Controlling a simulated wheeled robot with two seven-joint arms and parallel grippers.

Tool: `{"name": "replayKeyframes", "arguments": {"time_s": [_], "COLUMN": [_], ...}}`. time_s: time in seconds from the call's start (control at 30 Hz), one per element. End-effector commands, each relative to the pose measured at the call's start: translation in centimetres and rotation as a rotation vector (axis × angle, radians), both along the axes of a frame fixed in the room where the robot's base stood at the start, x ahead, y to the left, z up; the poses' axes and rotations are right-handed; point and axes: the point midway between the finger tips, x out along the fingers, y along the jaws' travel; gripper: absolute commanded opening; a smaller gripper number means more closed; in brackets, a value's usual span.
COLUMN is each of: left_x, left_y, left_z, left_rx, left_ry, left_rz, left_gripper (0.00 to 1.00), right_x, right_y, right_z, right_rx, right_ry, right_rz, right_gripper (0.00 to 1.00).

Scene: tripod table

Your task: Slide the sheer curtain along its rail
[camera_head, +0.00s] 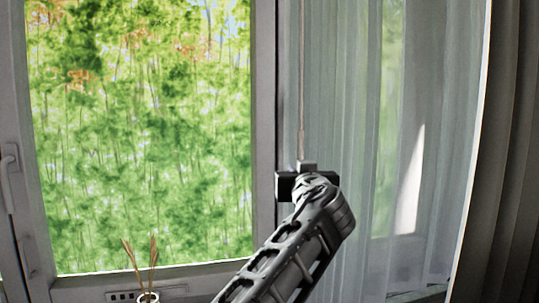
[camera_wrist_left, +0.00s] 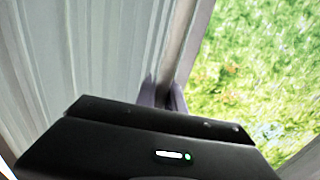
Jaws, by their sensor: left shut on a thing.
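The sheer curtain (camera_head: 345,120) hangs in pale folds over the right part of the window. Its left edge is near the middle window post. A thin draw rod (camera_head: 301,80) hangs at that edge. My left gripper (camera_head: 306,178) is shut at the rod's lower end; the fingertips are partly hidden by the wrist. In the left wrist view the sheer curtain (camera_wrist_left: 90,50) fills the left side, and the black gripper body covers the bottom. The curtain rail is out of view. My right gripper is not in view.
A thick dark curtain (camera_head: 510,160) hangs at the far right. The left window pane (camera_head: 140,130) is uncovered, with greenery outside. A window handle (camera_head: 8,175) is at the left edge. A small vase (camera_head: 148,297) with dry stalks stands at the bottom, left of my arm.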

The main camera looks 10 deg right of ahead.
Motion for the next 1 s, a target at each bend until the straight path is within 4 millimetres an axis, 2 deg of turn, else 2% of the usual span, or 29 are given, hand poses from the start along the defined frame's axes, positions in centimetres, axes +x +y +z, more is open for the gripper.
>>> {"name": "replayKeyframes", "arguments": {"time_s": [0.03, 0.1, 0.47, 0.5, 0.73, 1.0], "left_x": [0.06, 0.04, 0.03, 0.03, 0.01, -0.06], "left_y": [-0.31, -0.66, -0.85, -0.84, -0.90, -0.95], "left_z": [0.52, 0.42, 0.21, 0.21, 0.12, 0.02], "left_rx": [-0.001, -0.001, -0.001, -0.001, -0.001, -0.001], "left_ry": [-0.004, -0.005, -0.007, -0.006, -0.004, -0.003], "left_rz": [0.002, 0.002, 0.002, 0.002, 0.001, 0.000], "left_gripper": [0.00, 0.00, 0.00, 0.15, 0.34, 0.35], "right_x": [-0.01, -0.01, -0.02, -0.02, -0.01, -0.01], "right_y": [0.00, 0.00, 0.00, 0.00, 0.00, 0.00], "right_z": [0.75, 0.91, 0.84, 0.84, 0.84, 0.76], "right_rx": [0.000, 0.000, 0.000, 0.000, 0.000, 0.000], "right_ry": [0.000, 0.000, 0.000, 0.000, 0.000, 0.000], "right_rz": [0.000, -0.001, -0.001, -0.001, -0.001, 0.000], "right_gripper": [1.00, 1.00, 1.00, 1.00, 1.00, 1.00]}}
